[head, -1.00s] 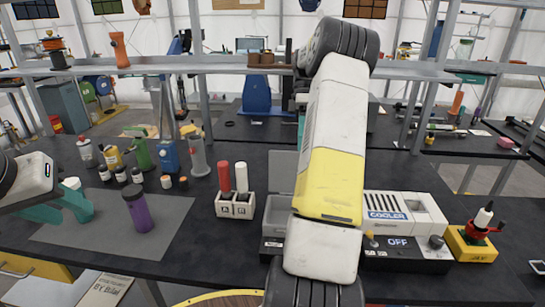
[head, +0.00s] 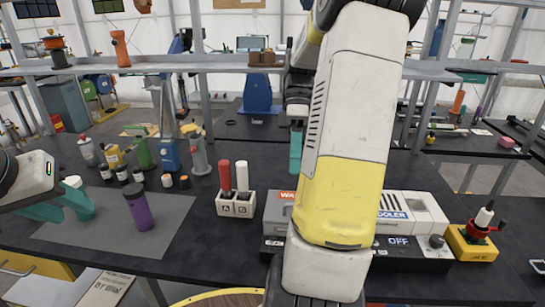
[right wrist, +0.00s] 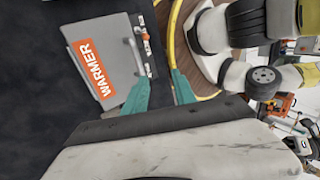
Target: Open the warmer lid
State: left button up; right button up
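The warmer (head: 280,210) is a light grey box on the dark table, partly hidden behind my right arm in the head view. Its lid (right wrist: 105,58), with an orange WARMER label, lies flat and shut in the right wrist view. A bar handle (right wrist: 136,56) runs along the lid's edge. My right gripper (right wrist: 160,82) is open and empty, its teal fingers apart near the handle side. In the head view a teal fingertip (head: 295,150) shows above and behind the warmer. My left gripper (head: 62,204) is open over the table at the left.
The cooler (head: 410,212) stands right of the warmer, behind a dark control panel reading OFF. A holder (head: 235,207) with a red and a white stick stands to the left. A purple bottle (head: 140,210) stands on a grey mat (head: 100,240). A yellow-based device (head: 472,243) is far right.

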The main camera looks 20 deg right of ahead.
dwell(0.4)
jog(key=s+a+r+m+t, duration=0.2)
jog(key=a+m+t, duration=0.3)
jog(key=a+t, duration=0.1)
jog(key=s+a+r+m+t+h, duration=0.1)
jog(key=s+a+r+m+t, duration=0.1)
jog(key=a+m+t, duration=0.3)
jog(key=a+r, duration=0.1)
jog(key=a, duration=0.3)
jog(key=shift+s+a+r+m+t, duration=0.3)
jog(key=shift+s+t, duration=0.05)
jog(key=shift+t, duration=0.05)
jog(key=shift+s+a, duration=0.1)
jog(key=shift+a, duration=0.05)
jog(key=shift+c, duration=1.2)
grip_shut()
